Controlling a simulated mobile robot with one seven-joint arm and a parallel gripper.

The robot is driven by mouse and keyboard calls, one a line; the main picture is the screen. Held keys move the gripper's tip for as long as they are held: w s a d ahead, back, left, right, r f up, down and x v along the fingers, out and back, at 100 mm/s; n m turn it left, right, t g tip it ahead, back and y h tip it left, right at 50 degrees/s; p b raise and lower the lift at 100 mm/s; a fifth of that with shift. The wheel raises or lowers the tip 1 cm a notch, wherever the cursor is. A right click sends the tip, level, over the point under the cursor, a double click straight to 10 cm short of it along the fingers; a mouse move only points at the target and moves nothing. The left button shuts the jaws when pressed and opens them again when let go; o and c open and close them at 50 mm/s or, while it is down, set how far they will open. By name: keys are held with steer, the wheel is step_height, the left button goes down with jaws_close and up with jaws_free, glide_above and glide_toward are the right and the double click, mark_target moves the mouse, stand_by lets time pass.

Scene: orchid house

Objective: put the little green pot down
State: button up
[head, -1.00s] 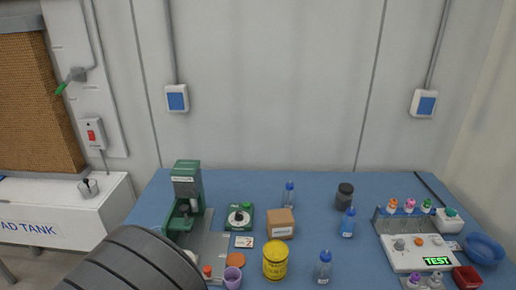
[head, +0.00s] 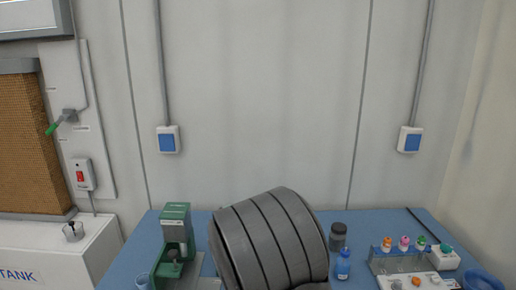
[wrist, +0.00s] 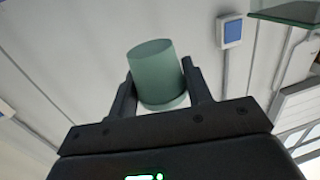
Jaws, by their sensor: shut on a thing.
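The little green pot (wrist: 156,66) is held between the two dark fingers of my gripper (wrist: 159,84) in the wrist view. The gripper is shut on it, with a finger on each side. The pot appears tilted in that picture, with the pale wall behind it and no surface in contact with it in sight. In the head view neither the pot nor my gripper shows. My grey arm link there covers the middle of the blue table (head: 136,252).
A green machine (head: 176,240) stands at the table's left. A dark jar (head: 337,236), a blue bottle (head: 343,264) and a rack with colored-capped bottles (head: 384,264) stand to the right. A white tank (head: 70,250) is left of the table. Wall boxes (head: 168,140) hang behind.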

steer(key=w+d+f+m+h, duration=0.1)
steer(key=d+f, duration=0.3)
steer(key=d, duration=0.8)
steer(key=w+d+f+h, duration=0.1)
steer(key=d+f, duration=0.4)
steer(key=d, duration=0.6)
steer(key=shift+d+m+h, duration=0.35)
steer(key=shift+m+h, duration=0.05)
steer(key=shift+a, duration=0.1)
